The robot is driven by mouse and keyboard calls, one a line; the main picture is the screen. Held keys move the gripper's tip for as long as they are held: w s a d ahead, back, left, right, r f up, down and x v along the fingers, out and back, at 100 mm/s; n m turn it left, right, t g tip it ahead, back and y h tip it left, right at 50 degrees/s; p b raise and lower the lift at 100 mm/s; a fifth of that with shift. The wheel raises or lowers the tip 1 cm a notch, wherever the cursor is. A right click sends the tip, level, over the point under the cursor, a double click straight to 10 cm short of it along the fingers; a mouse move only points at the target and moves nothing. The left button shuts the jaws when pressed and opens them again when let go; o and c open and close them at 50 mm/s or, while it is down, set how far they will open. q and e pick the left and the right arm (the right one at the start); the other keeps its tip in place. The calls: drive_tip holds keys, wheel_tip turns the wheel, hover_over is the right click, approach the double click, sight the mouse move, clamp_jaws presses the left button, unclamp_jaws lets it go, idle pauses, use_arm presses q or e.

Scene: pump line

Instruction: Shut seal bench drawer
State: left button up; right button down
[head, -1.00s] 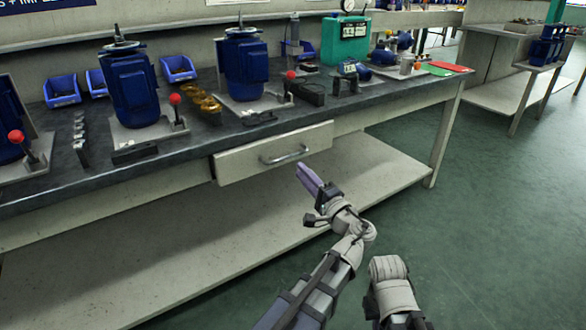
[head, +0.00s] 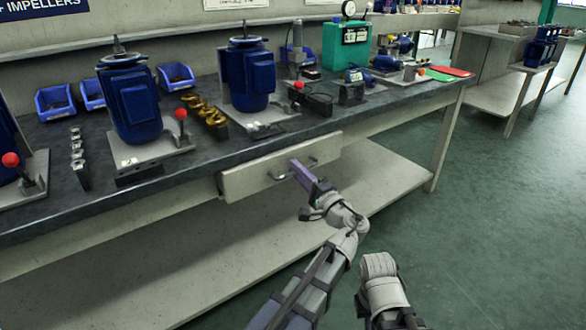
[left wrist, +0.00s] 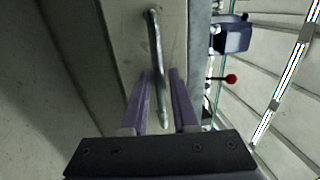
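The seal bench drawer (head: 250,178) is a pale panel under the dark bench top, with a metal bar handle (head: 277,177). The panel stands a little out from the bench frame. My left gripper (head: 297,168) is at the handle and hides its middle in the head view. In the left wrist view, its two purple fingers (left wrist: 161,88) are apart, with the handle bar (left wrist: 155,45) running between them and gaps visible beside it. Whether a finger touches the bar or panel cannot be told. My right arm shows at the bottom of the head view; its gripper is outside the picture.
The bench top (head: 215,150) carries blue pumps (head: 130,100), blue bins (head: 55,101), brass parts (head: 205,112) and a teal case (head: 345,45). A pale lower shelf (head: 380,180) lies below the drawer.

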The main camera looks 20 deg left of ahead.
use_arm(q)
clamp_jaws()
idle(1.4)
